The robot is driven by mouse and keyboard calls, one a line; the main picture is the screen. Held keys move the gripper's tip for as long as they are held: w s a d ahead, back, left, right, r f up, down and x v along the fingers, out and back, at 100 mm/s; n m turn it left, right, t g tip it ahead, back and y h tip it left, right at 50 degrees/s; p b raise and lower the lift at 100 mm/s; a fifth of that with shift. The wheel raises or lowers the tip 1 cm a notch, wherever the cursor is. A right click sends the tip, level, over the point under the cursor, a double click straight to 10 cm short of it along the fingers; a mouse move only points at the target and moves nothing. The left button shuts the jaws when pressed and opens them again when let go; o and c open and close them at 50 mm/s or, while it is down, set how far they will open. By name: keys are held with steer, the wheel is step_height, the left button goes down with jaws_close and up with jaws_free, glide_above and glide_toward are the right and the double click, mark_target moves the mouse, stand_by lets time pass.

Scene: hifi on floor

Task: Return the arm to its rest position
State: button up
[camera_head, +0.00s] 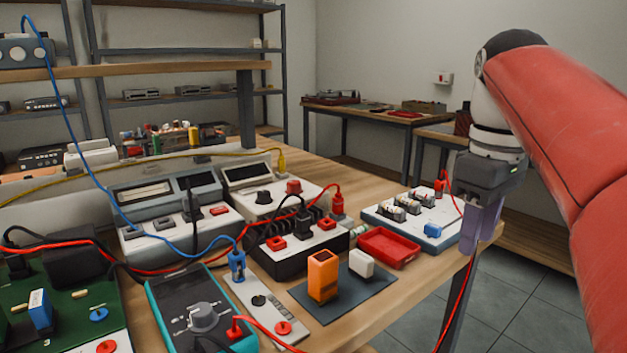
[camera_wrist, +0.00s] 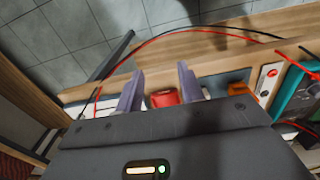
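My red and white arm comes in from the right of the head view. My gripper (camera_head: 480,226) points down at the right end of the workbench (camera_head: 425,275), beside the white board with components. The wrist view also shows my gripper (camera_wrist: 160,72), its two purple fingers apart with nothing held between them. The red tray (camera_wrist: 165,98) shows past the gap between the fingers. I cannot tell from the head view how high the fingertips are relative to the bench top.
The bench holds the red tray (camera_head: 388,247), an orange block (camera_head: 323,275), a teal multimeter (camera_head: 200,318), the white component board (camera_head: 412,216) and instruments with cables. A red cable (camera_head: 459,292) hangs over the bench edge near my gripper. Open tiled floor (camera_head: 520,310) lies at right.

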steer(key=s+a+f+m+t, duration=0.2)
steer(key=s+f, duration=0.3)
steer(key=f, duration=0.6)
steer(key=s+a+f+m+t, duration=0.3)
steer(key=s+a+f+m, duration=0.1)
steer(key=f, duration=0.7)
steer(key=shift+s+a+m, duration=0.35)
steer(key=shift+s+m, duration=0.25)
